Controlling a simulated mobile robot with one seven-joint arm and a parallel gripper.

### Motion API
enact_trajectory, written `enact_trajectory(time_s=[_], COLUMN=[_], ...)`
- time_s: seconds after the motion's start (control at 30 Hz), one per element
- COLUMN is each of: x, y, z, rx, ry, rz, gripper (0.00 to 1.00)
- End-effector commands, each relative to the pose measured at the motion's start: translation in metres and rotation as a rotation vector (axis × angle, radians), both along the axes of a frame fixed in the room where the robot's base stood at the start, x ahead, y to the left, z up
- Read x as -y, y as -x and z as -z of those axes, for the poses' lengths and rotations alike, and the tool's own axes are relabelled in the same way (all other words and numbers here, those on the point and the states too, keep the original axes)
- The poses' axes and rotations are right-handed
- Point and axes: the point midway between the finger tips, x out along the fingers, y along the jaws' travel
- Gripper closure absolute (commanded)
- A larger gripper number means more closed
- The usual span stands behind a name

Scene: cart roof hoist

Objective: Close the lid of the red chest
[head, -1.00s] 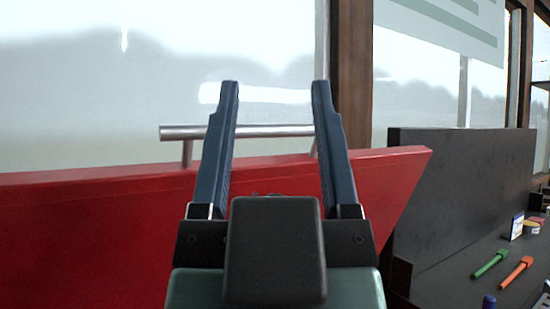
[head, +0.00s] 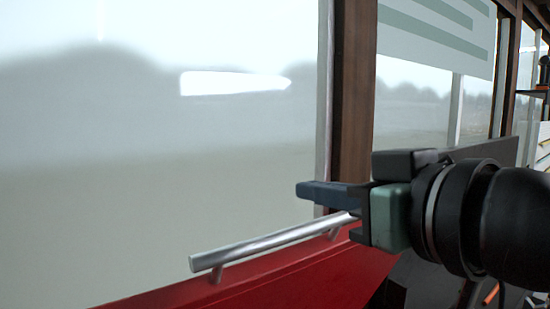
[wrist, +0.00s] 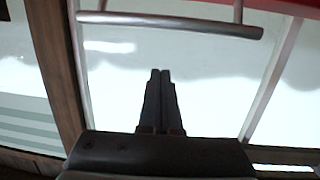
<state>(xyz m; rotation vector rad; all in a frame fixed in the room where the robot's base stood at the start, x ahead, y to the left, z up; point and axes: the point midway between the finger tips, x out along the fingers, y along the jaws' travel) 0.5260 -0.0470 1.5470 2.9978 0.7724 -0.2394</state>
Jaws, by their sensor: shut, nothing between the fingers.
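The red chest's lid (head: 290,282) shows along the bottom of the head view, with a silver bar handle (head: 265,245) along its upper edge. In the wrist view a strip of the red lid (wrist: 290,7) and the handle (wrist: 170,24) show at the top. My gripper (head: 300,190) comes in from the right in the head view, just above the handle's right end. Its fingers are together and empty in the wrist view (wrist: 160,75). The handle lies apart from the fingertips there. The chest's body is out of view.
A large window (head: 150,130) fills the background, with a dark wooden post (head: 352,110) beside it. A dark panel (head: 490,150) stands behind my arm at the right. Part of an orange tool (head: 491,293) shows at the lower right.

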Motion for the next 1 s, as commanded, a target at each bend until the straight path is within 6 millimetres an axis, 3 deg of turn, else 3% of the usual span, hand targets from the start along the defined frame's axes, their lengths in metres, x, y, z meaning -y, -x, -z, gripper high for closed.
enact_trajectory(time_s=[0.03, 0.27, 0.47, 0.77, 1.0], x=[0.006, 0.009, -0.008, -0.043, -0.029], y=[0.007, 0.017, -0.006, -0.059, -0.041], z=[-0.012, -0.006, 0.002, 0.020, 0.039], rx=[-0.040, -0.117, -0.119, -0.120, -0.116], ry=[0.026, 0.074, 0.073, 0.072, 0.072], rz=[-0.025, -0.088, -0.089, -0.089, -0.083], gripper=[1.00, 1.00, 1.00, 1.00, 1.00])
